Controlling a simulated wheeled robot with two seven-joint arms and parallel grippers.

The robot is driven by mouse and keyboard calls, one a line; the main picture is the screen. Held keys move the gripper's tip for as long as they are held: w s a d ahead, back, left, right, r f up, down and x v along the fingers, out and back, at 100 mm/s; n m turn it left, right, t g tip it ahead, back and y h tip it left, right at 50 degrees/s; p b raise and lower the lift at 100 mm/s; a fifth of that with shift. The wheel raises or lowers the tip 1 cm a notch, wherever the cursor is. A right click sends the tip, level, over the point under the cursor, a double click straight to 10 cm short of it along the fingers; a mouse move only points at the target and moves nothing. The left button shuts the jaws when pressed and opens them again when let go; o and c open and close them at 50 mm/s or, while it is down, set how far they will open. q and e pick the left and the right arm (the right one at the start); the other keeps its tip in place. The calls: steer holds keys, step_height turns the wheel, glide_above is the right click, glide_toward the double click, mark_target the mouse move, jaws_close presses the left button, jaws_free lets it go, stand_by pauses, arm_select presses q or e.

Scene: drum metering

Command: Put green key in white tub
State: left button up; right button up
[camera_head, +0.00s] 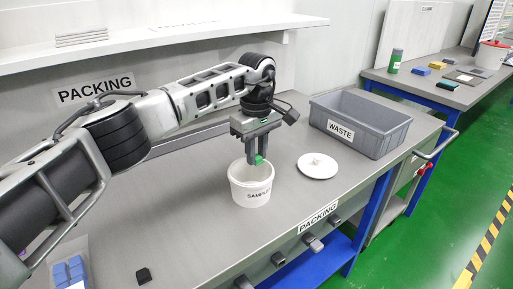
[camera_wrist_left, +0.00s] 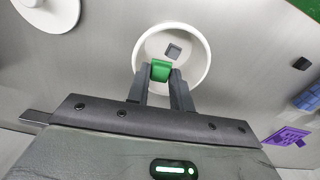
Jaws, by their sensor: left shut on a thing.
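The green key (camera_head: 259,160) is held between the fingertips of my left gripper (camera_head: 255,160), which is shut on it. The key also shows in the left wrist view (camera_wrist_left: 161,71), at the ends of the fingers (camera_wrist_left: 162,78). My right gripper is not in view.
A round white lid (camera_head: 317,167) lies right of the tub. A grey bin (camera_head: 385,140) marked "WASTE" stands behind it. A small black piece (camera_head: 143,275) and a blue item (camera_head: 69,272) lie at the front left. A purple piece (camera_wrist_left: 287,136) shows in the left wrist view.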

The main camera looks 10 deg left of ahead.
mark_target(257, 156)
arm_select(q)
steer(key=shift+f+b, duration=1.2)
steer(key=shift+f, duration=1)
steer(key=shift+f+b, duration=0.75)
steer(key=shift+f, duration=0.4)
steer(key=o, duration=0.9)
steer(key=shift+r, duration=0.1)
steer(key=shift+o, duration=0.7)
steer(key=shift+r, duration=0.1)
